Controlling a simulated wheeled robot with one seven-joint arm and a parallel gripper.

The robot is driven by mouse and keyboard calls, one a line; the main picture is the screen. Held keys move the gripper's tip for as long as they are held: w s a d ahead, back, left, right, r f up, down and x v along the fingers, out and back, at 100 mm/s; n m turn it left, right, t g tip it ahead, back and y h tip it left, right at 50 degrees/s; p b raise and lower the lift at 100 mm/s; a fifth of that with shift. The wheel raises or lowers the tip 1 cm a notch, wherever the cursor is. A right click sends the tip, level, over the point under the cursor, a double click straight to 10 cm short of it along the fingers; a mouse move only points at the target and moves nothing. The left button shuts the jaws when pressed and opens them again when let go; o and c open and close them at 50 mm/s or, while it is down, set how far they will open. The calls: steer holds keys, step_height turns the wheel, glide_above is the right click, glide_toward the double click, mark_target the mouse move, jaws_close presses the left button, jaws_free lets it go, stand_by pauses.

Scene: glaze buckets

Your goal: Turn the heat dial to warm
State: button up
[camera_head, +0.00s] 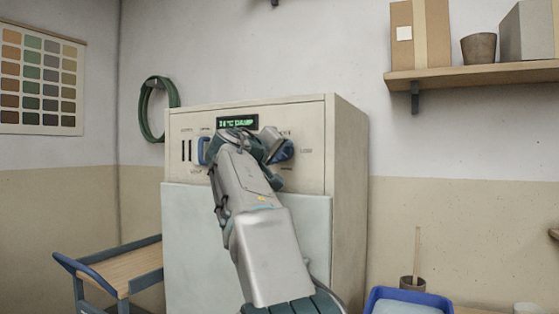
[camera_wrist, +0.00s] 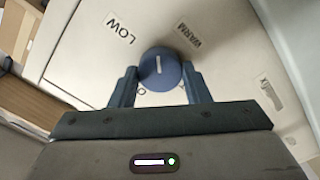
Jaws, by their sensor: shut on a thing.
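The heat dial (camera_wrist: 168,80) is a round blue knob with a white pointer line, in the middle of the wrist view. Its pointer aims between the LOW label (camera_wrist: 120,30) and the WARM label (camera_wrist: 188,35). My gripper (camera_wrist: 160,70) has one finger on each side of the dial and is shut on it. A further label below the dial is mostly hidden by a finger. In the head view the dial (camera_head: 286,153) shows only in part behind my gripper (camera_head: 276,150), on the right of the cream cabinet's front panel (camera_head: 315,130).
A blue handle or knob (camera_head: 203,150) and dark slots (camera_head: 186,151) sit left on the panel, under a green-lit display (camera_head: 238,122). A blue-handled cart (camera_head: 120,270) stands left, a blue bin (camera_head: 408,298) lower right. A shelf (camera_head: 470,76) hangs upper right.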

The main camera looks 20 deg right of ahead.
steer(key=m+b, duration=0.2)
steer(key=m, duration=0.2)
steer(key=shift+m, duration=0.3)
steer(key=shift+m+b, duration=0.65)
steer(key=shift+m, duration=1.85)
steer(key=o, duration=1)
steer(key=shift+a, duration=0.1)
steer(key=b+v, duration=0.4)
steer(key=v, duration=0.9)
steer(key=shift+s+a, duration=0.2)
steer(key=shift+a, duration=0.05)
steer(key=shift+w+d+p, duration=0.1)
steer(key=shift+p, duration=0.2)
